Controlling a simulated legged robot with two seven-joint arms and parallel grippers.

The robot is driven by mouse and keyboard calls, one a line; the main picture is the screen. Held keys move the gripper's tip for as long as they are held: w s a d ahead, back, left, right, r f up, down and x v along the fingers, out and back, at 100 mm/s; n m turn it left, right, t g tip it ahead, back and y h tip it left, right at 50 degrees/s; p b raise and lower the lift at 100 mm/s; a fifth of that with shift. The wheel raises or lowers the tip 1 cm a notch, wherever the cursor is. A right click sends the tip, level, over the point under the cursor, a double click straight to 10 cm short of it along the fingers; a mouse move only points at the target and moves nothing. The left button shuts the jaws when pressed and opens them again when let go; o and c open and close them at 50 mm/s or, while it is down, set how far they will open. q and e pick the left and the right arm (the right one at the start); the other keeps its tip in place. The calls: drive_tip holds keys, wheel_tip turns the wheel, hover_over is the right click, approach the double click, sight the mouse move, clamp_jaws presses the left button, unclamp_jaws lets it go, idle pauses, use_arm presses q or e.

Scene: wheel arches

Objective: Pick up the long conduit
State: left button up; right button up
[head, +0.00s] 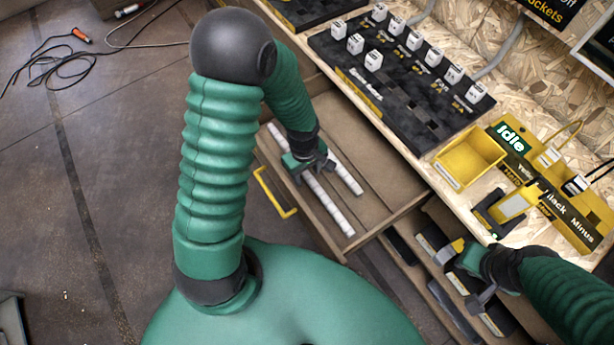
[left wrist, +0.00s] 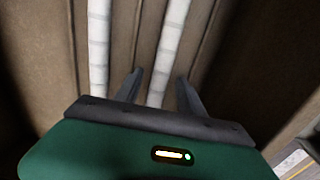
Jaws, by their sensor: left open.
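Two pale conduits lie in the open drawer. The longer-looking conduit (head: 327,204) lies nearer the drawer handle; the other conduit (head: 345,176) is partly hidden by my left arm, so its full length cannot be seen. My left gripper (head: 318,162) is low over the drawer at the conduits. In the left wrist view the open left gripper (left wrist: 160,88) has one conduit (left wrist: 172,45) running between its fingers, not clasped; another conduit (left wrist: 98,45) lies to the left. I cannot tell which is the long one there. My right gripper (head: 465,275) is beside the bench front; its jaw state is unclear.
The drawer (head: 378,212) has a yellow handle (head: 272,192) and wooden walls close around the conduits. The bench above carries a dark board (head: 400,85) with several white blocks and a yellow bin (head: 468,160). Smaller drawers (head: 440,290) stand below right. Cables lie on the floor.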

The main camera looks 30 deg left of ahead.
use_arm(q)
drive_tip(key=shift+s, duration=0.1)
drive_tip(key=shift+c, duration=0.5)
clamp_jaws()
